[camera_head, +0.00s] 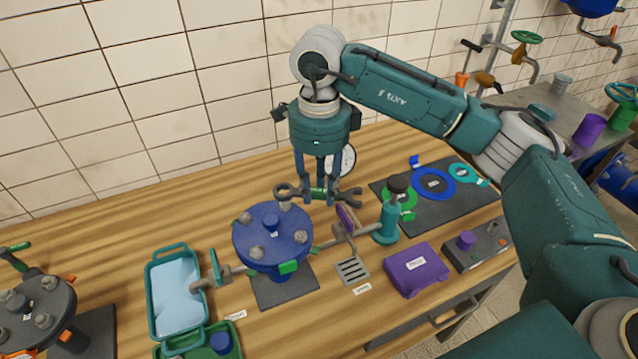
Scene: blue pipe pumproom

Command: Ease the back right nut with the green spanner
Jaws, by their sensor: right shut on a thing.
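My right gripper (318,194) reaches down from above and is shut on the green spanner (328,192), around the green middle of its handle. The spanner lies about level, with its ring end (283,191) to the left and its open jaw to the right. A blue round flange cover (272,235) on a stand carries several grey nuts around a blue centre knob. The back right nut (285,206) is just below the ring end in the picture; I cannot tell whether they touch. My left gripper is out of view.
A teal tray (150,290) stands left of the flange, a dark flange (40,308) at far left. Right are a teal pump-like stand (387,222), a purple box (416,270), and a dark mat (436,212) with coloured rings. A gauge (343,160) stands behind the gripper.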

